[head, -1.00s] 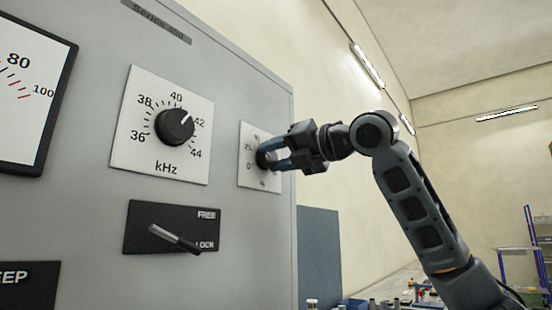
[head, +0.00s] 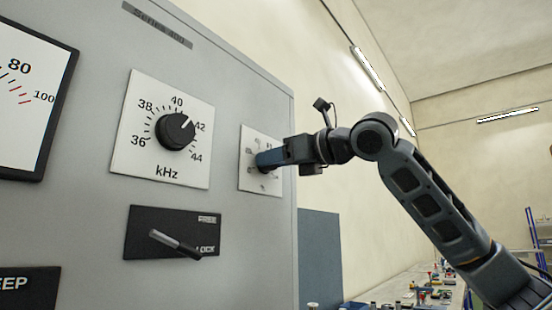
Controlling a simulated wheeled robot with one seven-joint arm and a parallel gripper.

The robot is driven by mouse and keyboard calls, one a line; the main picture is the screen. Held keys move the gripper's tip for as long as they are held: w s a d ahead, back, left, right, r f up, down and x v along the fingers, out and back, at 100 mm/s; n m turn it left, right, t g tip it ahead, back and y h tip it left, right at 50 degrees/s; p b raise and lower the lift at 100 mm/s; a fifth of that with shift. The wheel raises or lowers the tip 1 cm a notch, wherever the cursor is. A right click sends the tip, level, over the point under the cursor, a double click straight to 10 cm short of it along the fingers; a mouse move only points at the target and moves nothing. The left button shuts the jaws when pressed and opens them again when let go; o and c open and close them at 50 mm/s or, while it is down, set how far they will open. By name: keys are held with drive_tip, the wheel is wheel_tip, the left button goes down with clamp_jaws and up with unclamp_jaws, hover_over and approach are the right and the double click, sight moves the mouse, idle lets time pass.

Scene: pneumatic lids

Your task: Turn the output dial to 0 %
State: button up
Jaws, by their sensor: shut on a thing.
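The output dial sits on a small white scale plate (head: 246,178) at the right side of the grey panel. Its knob is hidden behind my gripper (head: 262,160), and most of the scale's marks are covered or too small to read, so I cannot tell the dial's setting. My gripper reaches in from the right, with its blue fingers shut on the dial at the plate. The wrist is rolled so that one finger largely hides the other.
A kHz dial (head: 175,131) points near 42 on the same panel. Below it is a lever switch (head: 173,242) marked LOCK. A meter (head: 30,95) is at the left.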

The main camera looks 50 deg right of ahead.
drive_tip(key=shift+f+n, duration=0.2)
drive_tip(key=shift+n, duration=0.4)
drive_tip(key=o, duration=1.1)
drive_tip(key=shift+r, duration=0.15)
drive_tip(key=shift+c, duration=0.2)
drive_tip(key=shift+s, duration=0.1)
drive_tip(key=s+b, duration=0.1)
drive_tip(key=s, duration=0.6)
drive_tip(key=shift+s+d, duration=0.15)
drive_tip(key=shift+s, duration=0.15)
